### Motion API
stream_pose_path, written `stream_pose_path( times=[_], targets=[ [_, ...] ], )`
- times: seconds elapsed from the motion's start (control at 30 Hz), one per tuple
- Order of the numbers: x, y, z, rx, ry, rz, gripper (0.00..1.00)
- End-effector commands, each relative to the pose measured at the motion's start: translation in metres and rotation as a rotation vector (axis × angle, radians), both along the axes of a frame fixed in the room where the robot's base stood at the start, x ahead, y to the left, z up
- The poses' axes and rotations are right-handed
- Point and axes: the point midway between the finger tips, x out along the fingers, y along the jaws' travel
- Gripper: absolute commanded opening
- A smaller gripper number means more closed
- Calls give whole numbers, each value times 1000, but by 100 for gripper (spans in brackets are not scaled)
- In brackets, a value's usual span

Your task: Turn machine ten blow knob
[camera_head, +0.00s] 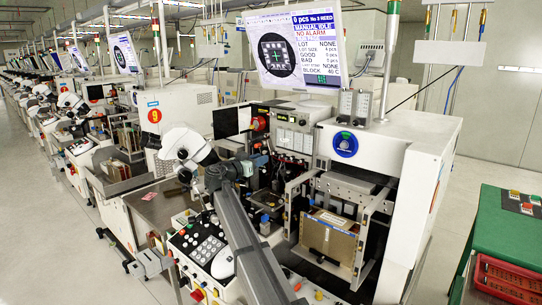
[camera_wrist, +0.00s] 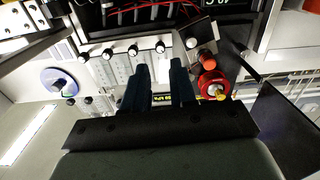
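Machine ten's number is not readable. The near machine (camera_head: 382,150), with a blue round badge, has a pale control panel (camera_head: 293,130) with small knobs. In the wrist view the panel shows a row of several dark-and-silver knobs, one (camera_wrist: 160,47) just beyond my fingertips. Their labels are unreadable, so I cannot tell which is the blow knob. My gripper (camera_wrist: 160,66) has two dark fingers, apart with nothing between them. They point toward the panel; contact is not visible. In the head view my grey arm reaches up to the machine's front.
A red round fitting (camera_wrist: 211,85) with a brass tip lies close right of my fingers. A microscope (camera_head: 187,147) and a keypad console (camera_head: 200,240) stand left of my arm. A brown box (camera_head: 328,236) sits in the machine's lower bay. A green table (camera_head: 500,235) stands at right.

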Motion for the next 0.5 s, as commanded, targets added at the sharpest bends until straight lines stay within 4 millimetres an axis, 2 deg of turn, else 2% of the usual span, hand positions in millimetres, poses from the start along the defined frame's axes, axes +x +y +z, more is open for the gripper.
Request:
stream_pose_path(
  times=[0.5],
  targets=[
    [44, -42, 0, 1, 1, 1, 26]
  ],
)
